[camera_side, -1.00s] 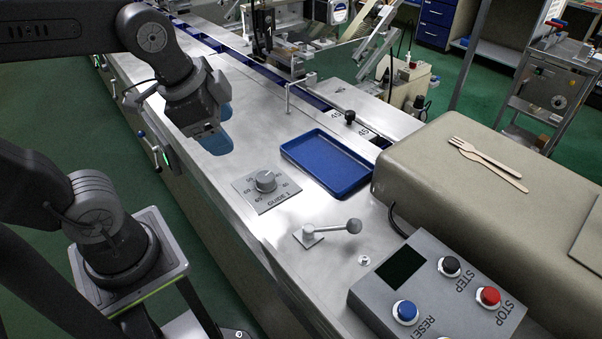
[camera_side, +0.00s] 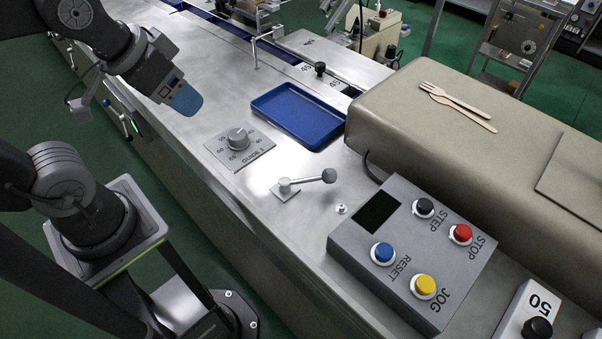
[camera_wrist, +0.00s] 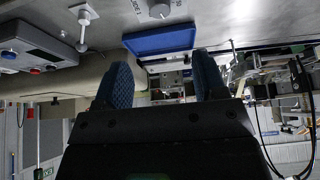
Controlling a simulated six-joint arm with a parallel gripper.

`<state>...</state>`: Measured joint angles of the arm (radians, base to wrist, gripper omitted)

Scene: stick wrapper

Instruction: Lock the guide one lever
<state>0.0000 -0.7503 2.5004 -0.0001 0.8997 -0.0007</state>
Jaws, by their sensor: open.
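The guide one lever (camera_side: 306,181) is a grey bar with a dark ball knob, on a square base on the steel deck. Its bar points right in the side view. It also shows upside down at the top left of the wrist view (camera_wrist: 84,16). The GUIDE 1 dial (camera_side: 238,140) sits on a marked plate behind and left of the lever. My gripper (camera_side: 183,99) is above the deck, left of the dial and well apart from the lever. In the wrist view its two blue fingers (camera_wrist: 163,72) stand apart with nothing between them.
A blue tray (camera_side: 297,117) lies on the deck behind the lever. A grey button box (camera_side: 412,250) stands in front and right of it, and a beige housing (camera_side: 450,125) is at the right. A small post (camera_side: 341,209) is near the knob. The deck around the lever is mostly clear.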

